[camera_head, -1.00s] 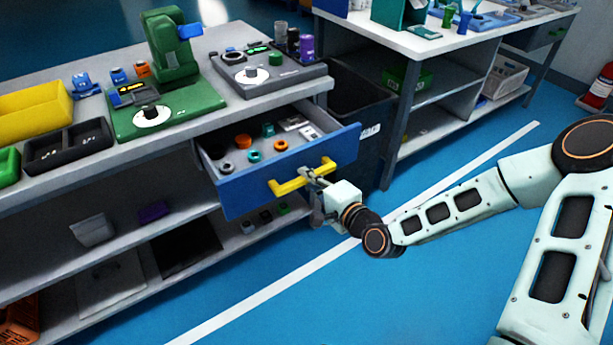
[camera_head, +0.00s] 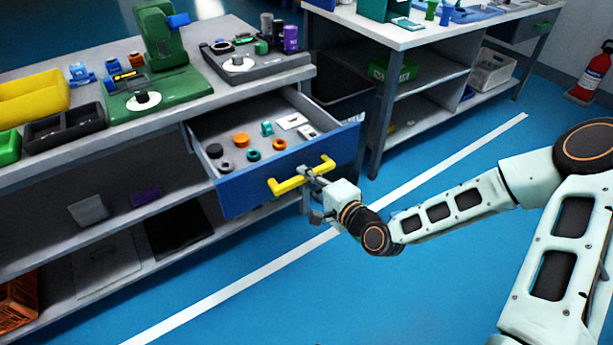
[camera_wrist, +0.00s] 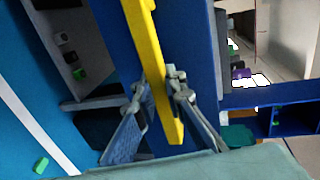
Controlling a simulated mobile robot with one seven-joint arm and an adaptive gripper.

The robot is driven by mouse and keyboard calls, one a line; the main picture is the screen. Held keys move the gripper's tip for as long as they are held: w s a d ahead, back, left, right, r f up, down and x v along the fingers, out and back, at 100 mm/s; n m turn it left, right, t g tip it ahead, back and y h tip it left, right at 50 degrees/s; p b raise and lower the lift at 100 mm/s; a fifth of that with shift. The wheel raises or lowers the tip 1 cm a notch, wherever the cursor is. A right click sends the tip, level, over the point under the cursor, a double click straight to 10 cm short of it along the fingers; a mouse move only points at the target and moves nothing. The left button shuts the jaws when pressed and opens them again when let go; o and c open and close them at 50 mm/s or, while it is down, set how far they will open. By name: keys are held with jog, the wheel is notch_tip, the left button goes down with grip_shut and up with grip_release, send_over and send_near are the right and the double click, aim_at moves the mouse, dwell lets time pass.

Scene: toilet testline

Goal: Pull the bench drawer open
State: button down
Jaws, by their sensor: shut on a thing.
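The bench drawer (camera_head: 238,192) has a blue front and stands well out from under the bench top, with its inside in view. Its yellow handle (camera_head: 287,186) runs across the front. My gripper (camera_head: 310,174) is shut on the handle, nearer its right end. In the wrist view, the fingers of my gripper (camera_wrist: 160,92) lie on both sides of the yellow handle (camera_wrist: 150,50), with the blue drawer front (camera_wrist: 187,30) behind it. Several small parts lie in the drawer, among them an orange ring (camera_head: 241,140).
The bench top (camera_head: 205,112) carries a green press (camera_head: 160,45), a grey fixture (camera_head: 255,65) and a yellow bin (camera_head: 32,98). A dark bin (camera_head: 345,98) stands just behind the drawer's right side. A second bench (camera_head: 400,38) stands beyond.

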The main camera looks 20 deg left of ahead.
dwell(0.3)
jog(key=c, duration=2)
grip_release()
jog(key=shift+d, duration=0.1)
jog(key=v, duration=0.7)
jog(key=shift+s+d+r, duration=0.1)
jog(key=shift+s, duration=0.1)
